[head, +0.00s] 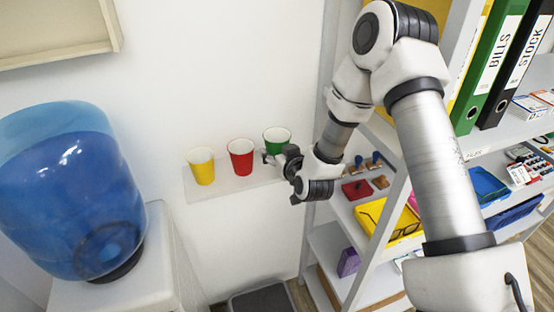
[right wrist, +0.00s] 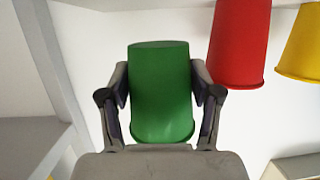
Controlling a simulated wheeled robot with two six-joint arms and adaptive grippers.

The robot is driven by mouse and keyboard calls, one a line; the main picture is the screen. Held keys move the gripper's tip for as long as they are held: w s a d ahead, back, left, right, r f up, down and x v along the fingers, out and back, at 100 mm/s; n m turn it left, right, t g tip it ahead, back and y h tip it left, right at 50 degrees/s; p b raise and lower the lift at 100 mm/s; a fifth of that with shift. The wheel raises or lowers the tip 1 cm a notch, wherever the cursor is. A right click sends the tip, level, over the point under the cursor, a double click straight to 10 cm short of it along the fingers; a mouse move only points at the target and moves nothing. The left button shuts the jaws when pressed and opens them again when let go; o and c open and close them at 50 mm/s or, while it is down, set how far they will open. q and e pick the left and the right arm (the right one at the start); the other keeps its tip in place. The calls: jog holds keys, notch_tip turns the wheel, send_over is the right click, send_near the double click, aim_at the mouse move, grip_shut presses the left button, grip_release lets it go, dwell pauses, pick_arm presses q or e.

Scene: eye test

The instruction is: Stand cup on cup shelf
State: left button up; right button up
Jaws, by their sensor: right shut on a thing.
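A green cup (head: 277,135) is upright at the right end of a row with a red cup (head: 240,158) and a yellow cup (head: 201,167). The red and yellow cups stand on a small white wall shelf (head: 222,190). My right gripper (head: 274,157) is shut on the green cup and hides its lower part in the head view. In the right wrist view, which looks upside down, the green cup (right wrist: 160,95) sits between both fingers; its base seems a little clear of the shelf. The red cup (right wrist: 238,45) is beside it. My left gripper is out of view.
A shelving unit (head: 312,225) with binders and boxes stands close to the right of the wall shelf, beside my right arm. A blue water bottle (head: 70,190) on a white dispenser (head: 170,262) stands at the left. A wooden-edged cabinet (head: 60,30) hangs upper left.

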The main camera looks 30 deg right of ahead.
jog(key=shift+w+d+f, duration=0.1)
jog(key=shift+w+f, duration=0.2)
jog(key=shift+w, duration=0.05)
notch_tip(320, 180, down, 3)
jog(key=b, duration=0.3)
jog(key=shift+f, duration=0.15)
jog(key=o, duration=0.8)
jog(key=shift+c, duration=0.2)
